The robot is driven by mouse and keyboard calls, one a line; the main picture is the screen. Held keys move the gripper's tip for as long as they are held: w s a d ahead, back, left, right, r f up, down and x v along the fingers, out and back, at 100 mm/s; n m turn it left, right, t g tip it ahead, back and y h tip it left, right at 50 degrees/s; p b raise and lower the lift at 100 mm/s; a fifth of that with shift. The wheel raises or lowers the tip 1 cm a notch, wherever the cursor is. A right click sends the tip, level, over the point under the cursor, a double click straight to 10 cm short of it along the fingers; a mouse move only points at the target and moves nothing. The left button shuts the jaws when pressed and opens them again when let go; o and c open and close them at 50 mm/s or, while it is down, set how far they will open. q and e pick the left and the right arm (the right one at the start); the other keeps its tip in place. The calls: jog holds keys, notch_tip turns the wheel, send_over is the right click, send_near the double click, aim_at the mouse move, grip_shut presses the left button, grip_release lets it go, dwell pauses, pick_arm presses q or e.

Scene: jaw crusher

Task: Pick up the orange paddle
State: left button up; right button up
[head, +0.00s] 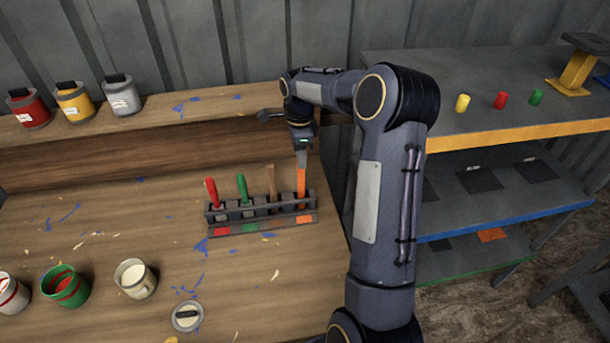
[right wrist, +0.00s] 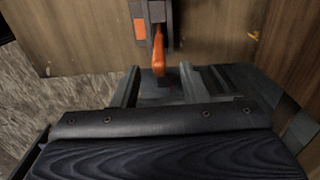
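The orange paddle (head: 301,184) stands upright in the rightmost slot of a dark rack (head: 262,227) on the wooden bench. My right gripper (head: 302,159) points down at the top of its handle. In the right wrist view, the paddle's orange handle (right wrist: 158,54) shows ahead, in line with the gap between the fingers (right wrist: 159,84). The fingers are apart, and a gap shows on each side of the handle. The paddle's lower end is hidden in the rack. My left gripper is not in view.
Red (head: 211,191), green (head: 242,187) and brown (head: 272,183) paddles stand in the same rack. Open paint cans (head: 66,287) and a lid (head: 187,316) are at the front left. Closed cans (head: 75,101) stand on the back ledge. Shelves (head: 480,135) are at right.

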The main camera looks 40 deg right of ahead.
jog(key=b, duration=0.5)
send_over(301, 190)
jog(key=f, duration=0.7)
jog(key=shift+w+d+f, duration=0.2)
jog(key=shift+w+d, duration=0.1)
jog(key=shift+d, duration=0.05)
jog(key=shift+r+p, duration=0.1)
jog(key=shift+p, duration=0.2)
jog(key=shift+c, duration=0.4)
grip_shut()
